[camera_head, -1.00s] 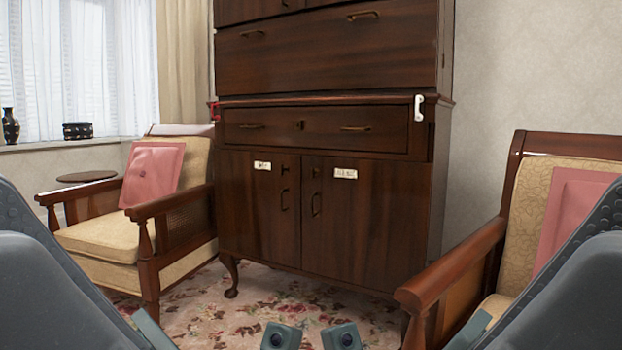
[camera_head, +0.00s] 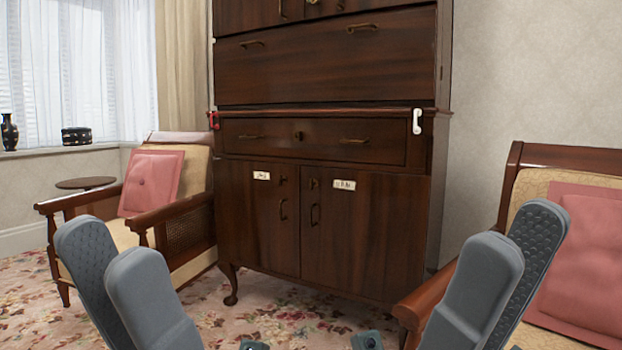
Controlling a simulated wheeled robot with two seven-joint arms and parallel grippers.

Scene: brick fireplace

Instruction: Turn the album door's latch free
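A dark wooden cabinet has two lower doors, the left door (camera_head: 250,225) and the right door (camera_head: 365,240), both closed. Each has a small white label, one on the left door (camera_head: 262,175) and one on the right door (camera_head: 344,184); I cannot read which is the album door. A small dark latch piece sits by the meeting edge on the left door (camera_head: 283,180) and the right door (camera_head: 314,184), above each pull handle. My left gripper (camera_head: 112,243) and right gripper (camera_head: 515,232) are raised in the foreground, fingers apart and empty, well away from the doors.
A cushioned armchair (camera_head: 185,205) stands left of the cabinet and another (camera_head: 575,175) at the right front. Flowered carpet lies before the cabinet.

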